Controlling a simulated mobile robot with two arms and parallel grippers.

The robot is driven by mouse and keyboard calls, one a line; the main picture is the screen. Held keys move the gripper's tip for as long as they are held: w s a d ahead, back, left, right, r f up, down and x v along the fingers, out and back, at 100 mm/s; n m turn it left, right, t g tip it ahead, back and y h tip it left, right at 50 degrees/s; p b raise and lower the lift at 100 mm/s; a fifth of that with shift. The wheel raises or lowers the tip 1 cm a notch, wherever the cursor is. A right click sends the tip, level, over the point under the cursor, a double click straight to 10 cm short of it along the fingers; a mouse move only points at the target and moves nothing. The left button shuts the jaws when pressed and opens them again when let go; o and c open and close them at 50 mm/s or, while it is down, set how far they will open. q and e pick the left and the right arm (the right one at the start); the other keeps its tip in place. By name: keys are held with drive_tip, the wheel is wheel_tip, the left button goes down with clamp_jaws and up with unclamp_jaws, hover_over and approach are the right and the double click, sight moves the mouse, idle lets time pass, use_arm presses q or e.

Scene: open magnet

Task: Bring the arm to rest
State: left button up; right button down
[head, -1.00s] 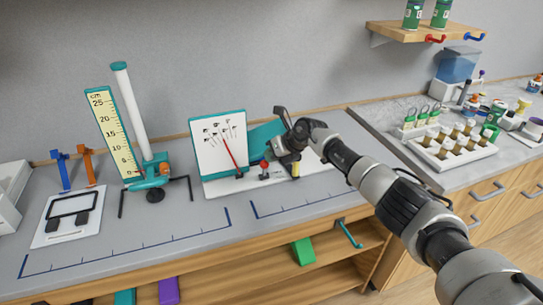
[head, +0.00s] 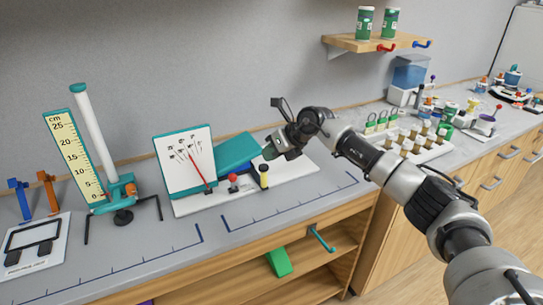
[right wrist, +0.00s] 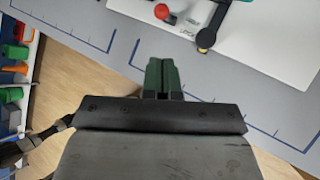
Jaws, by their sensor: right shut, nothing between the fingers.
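My right arm reaches in from the lower right of the head view. Its gripper (head: 272,152) hangs above the grey bench, close to the teal block of the white-based device (head: 285,178). In the right wrist view the green fingers (right wrist: 163,78) are together with nothing between them. They point toward the bench edge, apart from the device. The device carries a dial board (head: 184,160) with a red needle, a red-topped knob (head: 233,180) and a yellow post with a black top (head: 263,176). My left gripper is not in view.
A tall scale (head: 75,157) with a white tube stands left of the device. A rack of vials (head: 415,142) stands to the right. A wall shelf (head: 370,43) holds green jars. Open shelves lie below the bench. The bench front between its ruled lines is clear.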

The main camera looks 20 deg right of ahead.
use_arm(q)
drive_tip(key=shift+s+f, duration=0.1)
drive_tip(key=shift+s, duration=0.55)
